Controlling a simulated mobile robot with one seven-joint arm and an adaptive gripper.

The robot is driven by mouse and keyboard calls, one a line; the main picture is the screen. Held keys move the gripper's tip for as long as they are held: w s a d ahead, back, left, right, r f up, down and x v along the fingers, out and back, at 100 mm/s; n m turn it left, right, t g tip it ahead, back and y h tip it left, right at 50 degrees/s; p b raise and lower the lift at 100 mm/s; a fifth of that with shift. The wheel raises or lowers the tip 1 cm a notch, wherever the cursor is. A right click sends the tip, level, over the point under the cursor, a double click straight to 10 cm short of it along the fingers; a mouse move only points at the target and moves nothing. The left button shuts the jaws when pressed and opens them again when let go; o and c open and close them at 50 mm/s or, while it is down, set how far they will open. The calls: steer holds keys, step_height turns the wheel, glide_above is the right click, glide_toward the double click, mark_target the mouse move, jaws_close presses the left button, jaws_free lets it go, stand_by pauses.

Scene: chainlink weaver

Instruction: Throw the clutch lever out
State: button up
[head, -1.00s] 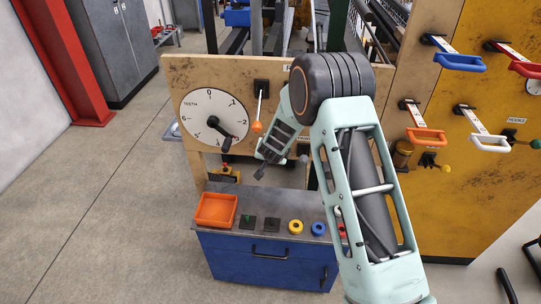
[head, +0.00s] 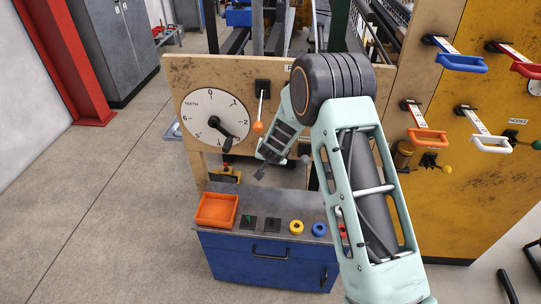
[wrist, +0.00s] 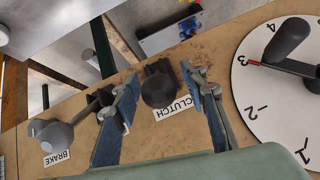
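The clutch lever (wrist: 158,90) shows in the wrist view as a dark rounded knob by a dark mount on the wooden panel, beside its CLUTCH label (wrist: 173,117). It appears roughly end-on. My gripper (wrist: 160,76) is open, with one blue-grey finger on each side of the knob and gaps between fingers and knob. Whether the fingers reach deep enough to surround it, I cannot tell. In the head view my gripper (head: 268,160) is in front of the panel right of the dial, and it hides the clutch lever.
The brake lever's grey knob (wrist: 50,135) is close outside one finger. The numbered dial (wrist: 262,95) with its dark handle is on the other side. An orange-knobbed lever (head: 258,127) hangs near my gripper. A blue cabinet (head: 225,255) with an orange tray (head: 216,222) stands below.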

steer(key=v, duration=1.2)
steer(key=shift+r, duration=0.1)
